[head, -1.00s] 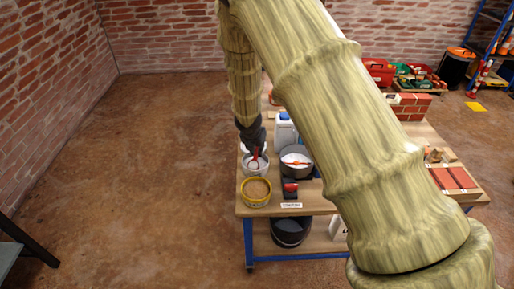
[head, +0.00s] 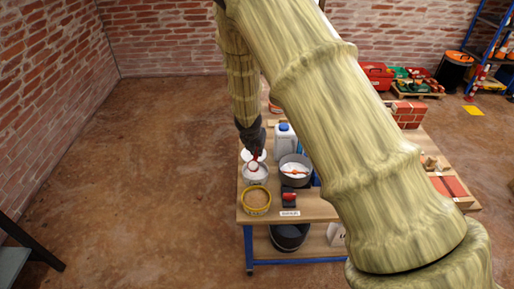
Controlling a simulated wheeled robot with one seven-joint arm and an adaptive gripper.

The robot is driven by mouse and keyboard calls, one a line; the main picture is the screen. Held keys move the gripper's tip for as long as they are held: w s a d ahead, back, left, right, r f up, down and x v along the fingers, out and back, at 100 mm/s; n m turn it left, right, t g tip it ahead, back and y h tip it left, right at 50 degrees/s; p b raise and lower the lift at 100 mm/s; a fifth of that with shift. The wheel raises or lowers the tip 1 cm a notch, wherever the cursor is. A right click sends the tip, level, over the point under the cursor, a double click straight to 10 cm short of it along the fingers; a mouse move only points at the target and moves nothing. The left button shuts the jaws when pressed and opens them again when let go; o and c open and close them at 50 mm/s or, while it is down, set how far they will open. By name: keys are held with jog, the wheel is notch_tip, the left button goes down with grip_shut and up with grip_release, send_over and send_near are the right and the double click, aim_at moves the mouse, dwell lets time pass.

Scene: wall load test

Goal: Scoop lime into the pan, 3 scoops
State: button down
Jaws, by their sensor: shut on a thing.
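My gripper (head: 256,155) is shut on a small scoop with a red handle, pointing down at the left side of the table. The scoop's round head (head: 253,166) is over or in a pale bowl of white powder (head: 255,174), which looks like the lime. I cannot tell whether the scoop touches the powder or is loaded. To the right stands a dark grey pan (head: 295,180) with white material in it and a small orange-red thing across its top. The gripper's fingers are small and partly hidden in this view.
A yellow-rimmed bowl of brown material (head: 256,208) stands in front of the powder bowl. A red and black object (head: 289,199) lies right of it. A white jug with a blue cap (head: 285,142) stands behind the pan. My arm hides the table's middle.

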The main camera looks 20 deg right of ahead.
jog(key=shift+r, duration=0.35)
